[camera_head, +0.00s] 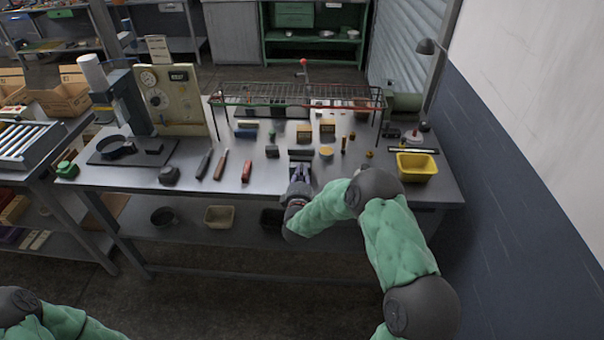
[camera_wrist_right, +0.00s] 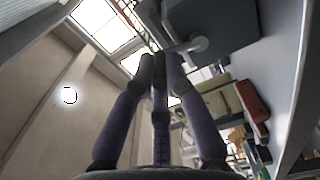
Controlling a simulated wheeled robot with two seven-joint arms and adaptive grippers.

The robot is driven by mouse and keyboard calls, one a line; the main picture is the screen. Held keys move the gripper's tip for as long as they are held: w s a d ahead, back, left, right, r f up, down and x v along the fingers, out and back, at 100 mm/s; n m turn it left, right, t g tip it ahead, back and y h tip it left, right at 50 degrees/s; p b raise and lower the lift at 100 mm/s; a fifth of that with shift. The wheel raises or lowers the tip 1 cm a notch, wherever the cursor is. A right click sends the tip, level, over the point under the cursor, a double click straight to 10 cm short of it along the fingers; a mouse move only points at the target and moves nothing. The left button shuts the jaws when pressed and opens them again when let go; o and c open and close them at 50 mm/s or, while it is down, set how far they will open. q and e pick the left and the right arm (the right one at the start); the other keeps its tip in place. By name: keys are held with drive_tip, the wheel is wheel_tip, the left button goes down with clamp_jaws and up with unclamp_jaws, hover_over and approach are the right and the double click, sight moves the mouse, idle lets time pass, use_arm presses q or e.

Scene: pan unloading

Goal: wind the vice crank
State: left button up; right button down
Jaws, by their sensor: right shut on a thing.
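The vice (camera_head: 301,154) is a small dark grey block at the front edge of the workbench, partly hidden behind my right gripper (camera_head: 299,174). The right gripper reaches it from the front. In the right wrist view, the fingers of the right gripper (camera_wrist_right: 161,62) close together on the vice crank (camera_wrist_right: 187,46), whose light grey hub and bar show beside the fingertips. The crank handle between the fingers is mostly hidden. The grey vice body (camera_wrist_right: 233,28) fills the upper right there. Of my left arm, only a part shows at the lower left; its gripper is out of view.
A red-handled tool (camera_head: 246,172), a brown-handled tool (camera_head: 221,164) and a dark tool (camera_head: 204,163) lie left of the vice. A yellow bin (camera_head: 416,167) stands at the right end. A wire rack (camera_head: 297,95) stands behind. The floor before the bench is clear.

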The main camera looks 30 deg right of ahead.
drive_tip(key=c, duration=1.3)
unclamp_jaws()
drive_tip(key=shift+o, duration=0.2)
drive_tip(key=v, duration=1.2)
drive_tip(key=shift+f, duration=0.1)
